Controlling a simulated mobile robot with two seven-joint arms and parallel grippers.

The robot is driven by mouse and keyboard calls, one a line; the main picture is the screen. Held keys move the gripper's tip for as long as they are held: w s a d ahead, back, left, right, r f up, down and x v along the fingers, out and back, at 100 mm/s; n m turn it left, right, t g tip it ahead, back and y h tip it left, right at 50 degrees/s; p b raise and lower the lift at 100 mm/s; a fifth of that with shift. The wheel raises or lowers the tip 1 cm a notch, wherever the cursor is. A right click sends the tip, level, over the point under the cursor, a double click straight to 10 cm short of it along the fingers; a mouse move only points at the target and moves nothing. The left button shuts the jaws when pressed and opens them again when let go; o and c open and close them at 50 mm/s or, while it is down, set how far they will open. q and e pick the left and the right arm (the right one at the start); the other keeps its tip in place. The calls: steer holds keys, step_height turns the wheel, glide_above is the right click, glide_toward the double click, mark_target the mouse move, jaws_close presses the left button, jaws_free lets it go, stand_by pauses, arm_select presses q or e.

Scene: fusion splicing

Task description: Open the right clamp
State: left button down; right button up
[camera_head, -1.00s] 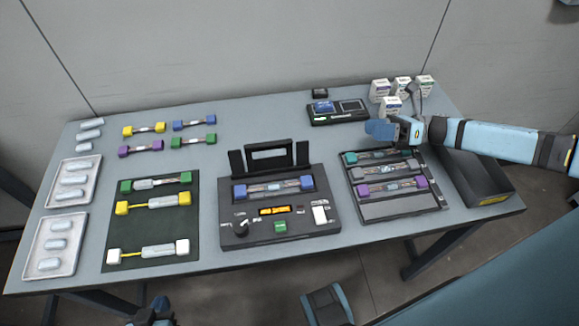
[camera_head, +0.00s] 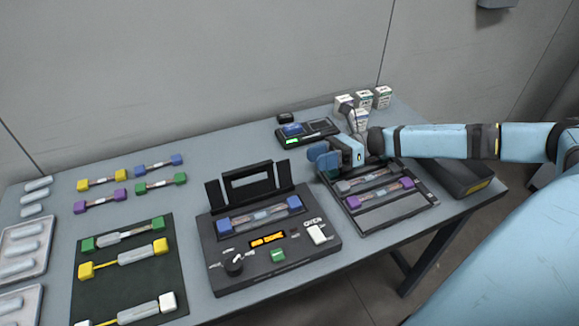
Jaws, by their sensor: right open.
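The fusion splicer (camera_head: 218,274) is a dark box in the middle of the table with its rear lid (camera_head: 211,194) standing up. A fiber piece with blue end blocks (camera_head: 295,204) lies across its top. The right clamp is too small to make out beside the right blue block, so I cannot tell its state. My right gripper (camera_head: 318,158) is open and appears empty, above the back left of the rack, behind and to the right of the splicer and apart from it. My left gripper is out of view.
A rack (camera_head: 385,217) with fiber pieces stands right of the splicer, with a dark box (camera_head: 462,178) beyond it. A small device with a green light (camera_head: 291,141) and white boxes (camera_head: 382,97) are behind. A dark mat (camera_head: 88,270) lies left.

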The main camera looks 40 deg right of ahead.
mark_target(283, 172)
steer(key=x, duration=0.7)
steer(key=shift+w+a, duration=0.1)
steer(key=shift+a, duration=0.25)
jaws_close()
